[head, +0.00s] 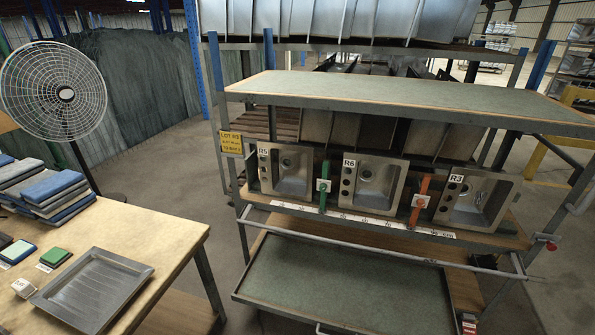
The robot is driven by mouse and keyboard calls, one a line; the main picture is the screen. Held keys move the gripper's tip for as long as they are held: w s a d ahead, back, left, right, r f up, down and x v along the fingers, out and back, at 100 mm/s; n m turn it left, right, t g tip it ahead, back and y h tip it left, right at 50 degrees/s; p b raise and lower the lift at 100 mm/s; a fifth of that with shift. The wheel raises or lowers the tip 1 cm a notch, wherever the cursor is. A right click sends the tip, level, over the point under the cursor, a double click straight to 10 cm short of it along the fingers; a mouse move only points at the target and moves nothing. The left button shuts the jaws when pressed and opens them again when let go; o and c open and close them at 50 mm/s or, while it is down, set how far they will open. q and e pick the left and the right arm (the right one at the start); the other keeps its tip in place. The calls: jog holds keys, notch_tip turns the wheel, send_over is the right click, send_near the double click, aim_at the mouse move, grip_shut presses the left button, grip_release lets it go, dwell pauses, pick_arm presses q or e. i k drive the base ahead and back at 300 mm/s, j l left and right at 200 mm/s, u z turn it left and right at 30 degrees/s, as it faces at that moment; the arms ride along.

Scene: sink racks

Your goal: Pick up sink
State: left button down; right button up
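Three steel sinks stand on edge in a row on the rack's middle shelf, their basins facing me. The left sink (292,172) is labelled R5, the middle sink (378,182) R6 and the right sink (485,203) R3. A green divider (323,187) stands between R5 and R6, and an orange divider (420,203) between R6 and R3. A yellow sign (230,144) at the rack's left post reads "LOT R3" above smaller, blurred text. Neither of my grippers is in view.
The rack's green-topped upper shelf (400,98) overhangs the sinks. A rail (370,243) runs in front of them, above an empty lower tray (340,290). A table at left holds a metal tray (95,288) and folded cloths (50,188). A fan (53,92) stands behind it.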

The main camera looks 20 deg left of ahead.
aim_at(490, 192)
jog(key=u, duration=0.4)
jog(key=i+l+u, duration=0.2)
jog(key=l+u, duration=0.2)
jog(key=l, duration=0.7)
jog(key=i+l+u, duration=0.1)
jog(key=l+u, duration=0.3)
jog(key=l, duration=0.7)
